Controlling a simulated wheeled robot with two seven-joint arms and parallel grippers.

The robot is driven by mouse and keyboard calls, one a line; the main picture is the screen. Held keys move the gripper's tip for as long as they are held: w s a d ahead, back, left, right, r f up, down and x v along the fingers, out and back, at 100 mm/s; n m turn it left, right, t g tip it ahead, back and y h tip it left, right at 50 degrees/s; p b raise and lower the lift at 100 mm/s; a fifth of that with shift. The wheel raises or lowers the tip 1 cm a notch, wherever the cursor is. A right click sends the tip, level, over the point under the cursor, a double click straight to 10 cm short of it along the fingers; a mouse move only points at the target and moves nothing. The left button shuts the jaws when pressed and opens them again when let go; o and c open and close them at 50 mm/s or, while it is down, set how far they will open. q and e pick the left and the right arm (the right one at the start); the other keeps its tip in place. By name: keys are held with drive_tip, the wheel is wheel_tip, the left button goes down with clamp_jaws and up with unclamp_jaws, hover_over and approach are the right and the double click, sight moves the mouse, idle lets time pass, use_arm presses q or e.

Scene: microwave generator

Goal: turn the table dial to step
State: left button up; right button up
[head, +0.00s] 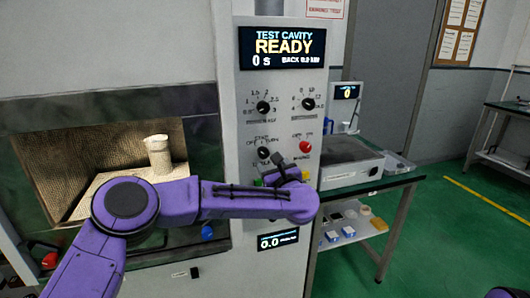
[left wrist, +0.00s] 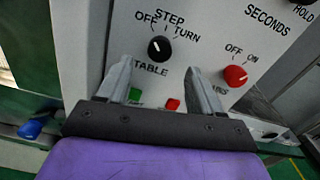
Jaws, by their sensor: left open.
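The table dial (left wrist: 159,49) is a round black knob in the left wrist view, with OFF, STEP and TURN printed around its top and TABLE below. A small pale mark on it seems to lean to the upper left, toward OFF. My left gripper (left wrist: 161,64) is open, its two fingers on either side of the dial's lower edge with gaps; I cannot tell whether they reach its depth. In the head view the dial (head: 264,153) shows just above and left of my left gripper (head: 282,166). My right gripper is not in view.
A red OFF/ON knob (left wrist: 235,76) sits right of the right finger. Green (left wrist: 134,96) and red (left wrist: 172,104) buttons lie below the dial. The display (head: 282,47) reads READY. An open cavity with a pale cylinder (head: 158,155) is at left; a side table (head: 385,187) stands right.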

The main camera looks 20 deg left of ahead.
sight(264, 154)
use_arm(q)
drive_tip(key=p+x, duration=0.2)
drive_tip(key=x, duration=0.5)
drive_tip(key=shift+w+a+f, duration=0.1)
drive_tip(key=shift+w+a, duration=0.1)
drive_tip(key=shift+w, duration=0.1)
drive_tip(key=c, duration=1.1)
